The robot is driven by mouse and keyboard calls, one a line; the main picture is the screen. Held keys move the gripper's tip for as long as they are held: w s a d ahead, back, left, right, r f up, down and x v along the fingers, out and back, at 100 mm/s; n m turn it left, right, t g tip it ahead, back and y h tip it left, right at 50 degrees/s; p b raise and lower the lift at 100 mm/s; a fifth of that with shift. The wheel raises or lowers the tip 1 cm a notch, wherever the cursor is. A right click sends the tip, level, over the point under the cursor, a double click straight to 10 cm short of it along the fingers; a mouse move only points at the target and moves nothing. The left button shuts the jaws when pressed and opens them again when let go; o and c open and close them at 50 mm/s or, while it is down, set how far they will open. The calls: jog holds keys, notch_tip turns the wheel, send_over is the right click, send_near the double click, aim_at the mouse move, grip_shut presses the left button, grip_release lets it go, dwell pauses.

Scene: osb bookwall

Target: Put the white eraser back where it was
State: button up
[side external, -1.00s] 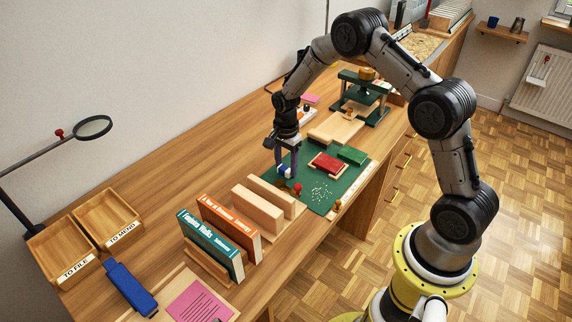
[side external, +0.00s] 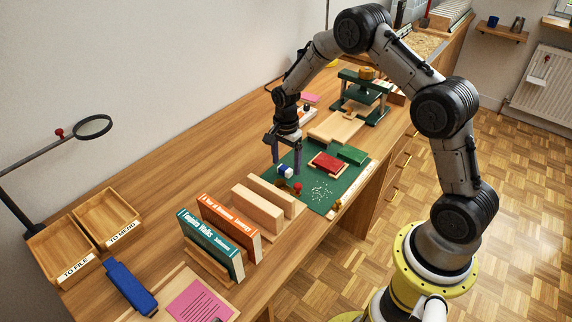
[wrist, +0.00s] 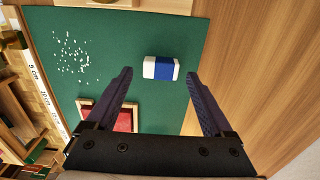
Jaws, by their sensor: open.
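The white eraser (wrist: 161,68) has a blue band around its middle and white ends. It lies on the green mat (wrist: 180,30) near the mat's edge in the wrist view. In the side view the eraser (side external: 285,172) is on the mat, just below my gripper (side external: 285,168). My gripper (wrist: 160,85) is open in the wrist view, with one finger on each side and a gap around the eraser. The fingers do not touch it there.
A red pad in a wooden frame (side external: 328,163) and a green block (side external: 352,155) lie on the mat. White crumbs (wrist: 72,55) are scattered there. A small red-topped item (side external: 297,188) stands near wooden blocks (side external: 258,210). Bare desk lies left of the mat.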

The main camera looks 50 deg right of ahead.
notch_tip(320, 180, up, 10)
notch_tip(320, 180, up, 10)
jog(key=f+n+t, duration=0.1)
jog(key=n, duration=0.3)
send_over(286, 167)
jog(key=s+a, duration=0.3)
jog(key=s, duration=0.2)
jog(key=s+a+r+n+t, duration=0.25)
jog(key=s+r+n, duration=0.25)
jog(key=s+r, duration=0.35)
jog(key=s+a+n+t, duration=0.2)
jog(key=s+a+n, duration=0.2)
jog(key=s+n, duration=0.5)
jog(key=s, duration=0.7)
jog(key=shift+r, duration=0.2)
